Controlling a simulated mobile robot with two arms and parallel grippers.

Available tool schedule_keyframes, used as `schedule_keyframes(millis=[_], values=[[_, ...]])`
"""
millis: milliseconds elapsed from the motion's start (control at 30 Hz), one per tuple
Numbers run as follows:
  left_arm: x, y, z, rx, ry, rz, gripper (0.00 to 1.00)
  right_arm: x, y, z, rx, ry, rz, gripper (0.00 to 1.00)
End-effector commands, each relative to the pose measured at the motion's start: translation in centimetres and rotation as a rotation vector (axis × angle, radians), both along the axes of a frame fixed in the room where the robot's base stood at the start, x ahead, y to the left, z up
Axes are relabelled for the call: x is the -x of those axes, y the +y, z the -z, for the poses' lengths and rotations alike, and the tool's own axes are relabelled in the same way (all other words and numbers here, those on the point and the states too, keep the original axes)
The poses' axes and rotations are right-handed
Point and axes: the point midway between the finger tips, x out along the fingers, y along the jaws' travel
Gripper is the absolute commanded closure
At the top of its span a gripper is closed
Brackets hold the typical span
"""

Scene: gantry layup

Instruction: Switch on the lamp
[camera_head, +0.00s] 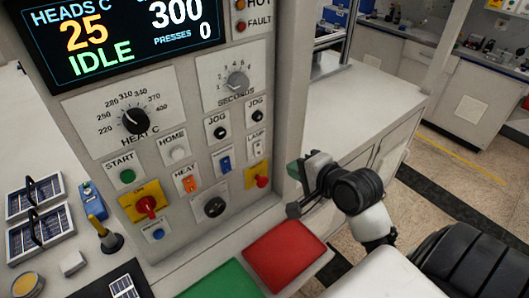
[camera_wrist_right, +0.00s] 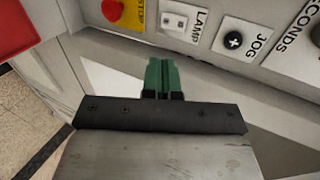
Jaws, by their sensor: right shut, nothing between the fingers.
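The lamp switch (camera_head: 258,145) is a small light rocker on a white plate labelled LAMP, on the right side of the grey control panel. In the right wrist view the lamp switch (camera_wrist_right: 174,22) is at the top, beyond the fingertips. My right gripper (camera_head: 294,170) is to the right of the panel's lower right part, with green fingertips. In the wrist view the right gripper (camera_wrist_right: 163,76) has its green fingers together with nothing between them, apart from the switch. The rocker's position is too small to tell. My left gripper is not in view.
A red stop button (camera_head: 262,181) on a yellow plate sits just below the lamp switch. A jog button (camera_head: 256,116) is above it, and a blue switch (camera_head: 225,164) is to the left. A red pad (camera_head: 284,256) and a green pad (camera_head: 220,281) lie below the panel.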

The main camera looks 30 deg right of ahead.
Motion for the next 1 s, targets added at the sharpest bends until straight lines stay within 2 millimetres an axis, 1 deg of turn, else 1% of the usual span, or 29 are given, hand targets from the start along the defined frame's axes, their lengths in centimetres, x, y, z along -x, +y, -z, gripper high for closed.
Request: schedule_keyframes(millis=[33, 100, 200, 300, 400, 500, 600, 700, 1000], values=[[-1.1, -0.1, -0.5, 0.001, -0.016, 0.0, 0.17, -0.9, 0.1, 0.1, -0.002, 0.002, -0.001, 1.0], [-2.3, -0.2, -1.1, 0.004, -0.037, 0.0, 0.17, -2.2, 0.2, 0.7, -0.003, 0.002, -0.001, 1.0], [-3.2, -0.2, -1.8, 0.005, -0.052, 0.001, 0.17, -4.2, 0.4, 1.5, -0.003, 0.002, 0.0, 1.0], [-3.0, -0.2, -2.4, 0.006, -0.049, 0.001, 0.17, -6.2, 0.5, 2.4, -0.002, 0.002, -0.001, 1.0], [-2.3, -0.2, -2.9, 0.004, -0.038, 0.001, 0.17, -7.9, 0.7, 3.1, -0.001, 0.002, -0.001, 1.0], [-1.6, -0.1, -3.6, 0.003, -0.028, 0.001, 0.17, -9.4, 0.8, 3.1, 0.0, 0.002, -0.001, 1.0], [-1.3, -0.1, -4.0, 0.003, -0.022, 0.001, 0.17, -10.5, 0.8, 3.4, 0.001, 0.002, 0.0, 1.0], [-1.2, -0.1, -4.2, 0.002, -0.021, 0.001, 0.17, -11.1, 0.9, 3.6, 0.002, 0.002, 0.0, 1.0], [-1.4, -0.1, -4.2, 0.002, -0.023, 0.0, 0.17, -11.4, 0.9, 3.8, 0.002, 0.001, 0.0, 1.0]])
